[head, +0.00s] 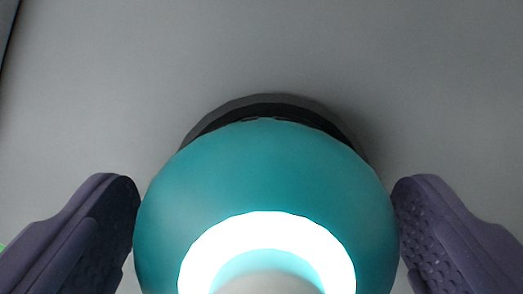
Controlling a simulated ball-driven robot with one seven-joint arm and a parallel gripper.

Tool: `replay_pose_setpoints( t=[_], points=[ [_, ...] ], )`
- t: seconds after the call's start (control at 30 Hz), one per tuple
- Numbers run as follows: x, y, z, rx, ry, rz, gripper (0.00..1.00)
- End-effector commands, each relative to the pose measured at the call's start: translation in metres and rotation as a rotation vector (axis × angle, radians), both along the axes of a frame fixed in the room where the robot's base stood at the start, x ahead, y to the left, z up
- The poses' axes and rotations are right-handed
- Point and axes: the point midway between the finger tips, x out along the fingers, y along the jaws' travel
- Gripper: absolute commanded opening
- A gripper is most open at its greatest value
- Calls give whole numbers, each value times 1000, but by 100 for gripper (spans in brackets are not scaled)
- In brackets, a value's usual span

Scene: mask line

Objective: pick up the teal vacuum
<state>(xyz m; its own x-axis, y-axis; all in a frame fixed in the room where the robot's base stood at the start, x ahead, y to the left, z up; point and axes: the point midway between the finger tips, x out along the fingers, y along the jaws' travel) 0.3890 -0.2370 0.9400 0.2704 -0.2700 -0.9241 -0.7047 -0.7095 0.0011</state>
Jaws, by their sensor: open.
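The teal vacuum (265,170) fills the lower middle of the head view. It has a rounded teal body with a bright white ring (200,262) on it, a pale part inside the ring at the bottom edge, and a black rim (270,107) at its far side. My gripper (267,225) is open, with one purple finger on each side of the teal body. Both textured finger pads are very close to its sides; I cannot tell if they touch. The lower part of the vacuum is cut off by the frame.
A plain grey surface (420,80) lies around the vacuum and is clear above and to both sides. A dark edge (7,25) shows at the top left corner. A small bit of green (2,246) shows at the left edge.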

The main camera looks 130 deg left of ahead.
Motion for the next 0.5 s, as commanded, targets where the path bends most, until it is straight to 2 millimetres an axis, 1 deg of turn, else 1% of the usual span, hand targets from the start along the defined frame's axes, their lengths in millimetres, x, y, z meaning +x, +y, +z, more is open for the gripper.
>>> replay_pose_setpoints(
  t=[0.03,0.27,0.3,0.47,0.5],
  points=[
    [1,-2,-10,1,1,0,100],
    [3,-2,-7,0,-1,1,100],
    [3,-2,-7,0,-1,1,91],
    [3,-2,-7,0,-1,1,54],
    [3,-2,-7,0,-1,1,45]
  ],
)
